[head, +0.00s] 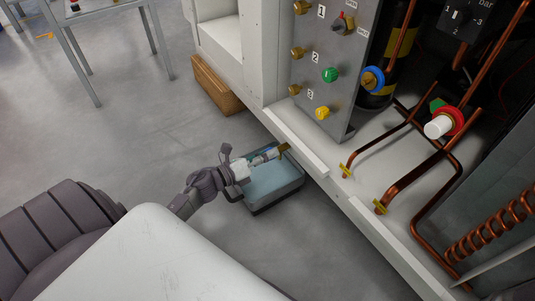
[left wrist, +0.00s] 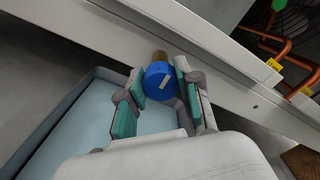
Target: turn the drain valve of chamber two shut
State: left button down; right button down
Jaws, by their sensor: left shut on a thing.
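A round blue knob (left wrist: 160,82) with a white mark sits on a brass stem (left wrist: 160,57) at the cabinet's lower edge. My left gripper (left wrist: 160,92) has its green-padded fingers on either side of the knob and is shut on it. In the head view my left gripper (head: 272,155) reaches the cabinet's bottom edge, where a brass piece (head: 285,148) shows; the blue knob is hardly visible there. I cannot read the knob's mark or tell which chamber it serves. My right gripper is not in view.
A tray (head: 300,186) with a pale blue inside lies on the floor below my left gripper. A panel (head: 309,75) numbered 1 to 3 stands above, beside copper pipes (head: 405,180) with yellow tags. A wooden block (head: 216,86) lies by the cabinet. The floor at left is mostly clear.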

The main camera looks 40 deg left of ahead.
pick_arm(q)
jog(key=c, duration=0.8)
grip_release()
jog(key=shift+s, duration=0.1)
jog(key=v, duration=1.2)
